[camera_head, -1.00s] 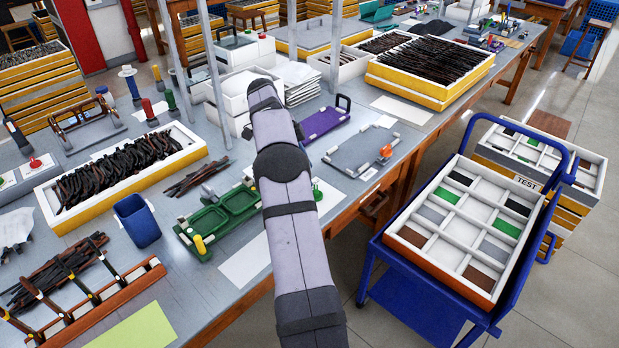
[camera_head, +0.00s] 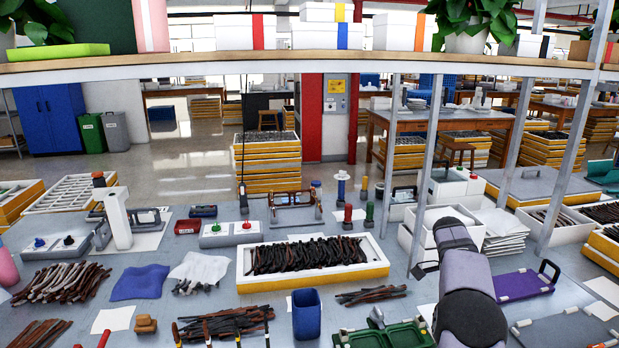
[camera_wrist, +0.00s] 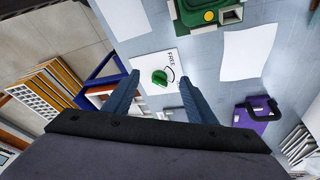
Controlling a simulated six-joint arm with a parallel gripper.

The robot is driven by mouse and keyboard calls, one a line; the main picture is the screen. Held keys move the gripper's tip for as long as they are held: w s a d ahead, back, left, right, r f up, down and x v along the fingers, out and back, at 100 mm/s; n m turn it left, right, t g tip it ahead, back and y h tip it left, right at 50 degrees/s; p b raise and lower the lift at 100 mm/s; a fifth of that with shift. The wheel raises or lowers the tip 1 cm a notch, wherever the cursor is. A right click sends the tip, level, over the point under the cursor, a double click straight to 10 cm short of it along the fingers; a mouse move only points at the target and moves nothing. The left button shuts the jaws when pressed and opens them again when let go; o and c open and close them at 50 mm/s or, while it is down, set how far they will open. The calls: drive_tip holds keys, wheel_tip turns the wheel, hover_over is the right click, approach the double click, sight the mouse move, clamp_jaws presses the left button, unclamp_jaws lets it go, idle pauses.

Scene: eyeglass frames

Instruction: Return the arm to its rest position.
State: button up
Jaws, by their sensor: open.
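My arm (camera_head: 468,295) rises from the lower right in the head view, in front of the bench. Its gripper is not clearly visible there. In the wrist view my gripper (camera_wrist: 158,78) is open, with its two blue-grey fingers apart and nothing held between them. Beyond the fingertips lies a white card (camera_wrist: 147,60) with a green round item (camera_wrist: 160,78) on it; the card appears below the gripper, apart from it.
In the head view, a crate of dark frames (camera_head: 242,270), a blue cup (camera_head: 306,315) and a green tray (camera_head: 350,340) stand on the bench. Metal posts (camera_head: 427,165) and a shelf (camera_head: 230,64) are near the arm. A purple tray (camera_head: 518,286) lies to its right.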

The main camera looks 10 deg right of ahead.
drive_tip(key=s+a+r+n+t+y+p, duration=0.1)
drive_tip(key=s+a+r+n+p, duration=0.1)
drive_tip(key=a+n, duration=0.6)
drive_tip(key=s+a+r+n+t+p, duration=0.1)
drive_tip(key=s+a+r+n+p, duration=0.25)
drive_tip(key=a, duration=0.85)
drive_tip(key=s+a+f+n+y+p, duration=0.1)
drive_tip(key=s+a+f+n+p, duration=0.1)
drive_tip(key=s+a+n, duration=0.9)
drive_tip(key=s+a+p, duration=0.1)
drive_tip(key=s, duration=0.3)
drive_tip(key=shift+a+y, duration=0.25)
drive_tip(key=shift+y, duration=0.15)
drive_tip(key=shift+n, duration=0.25)
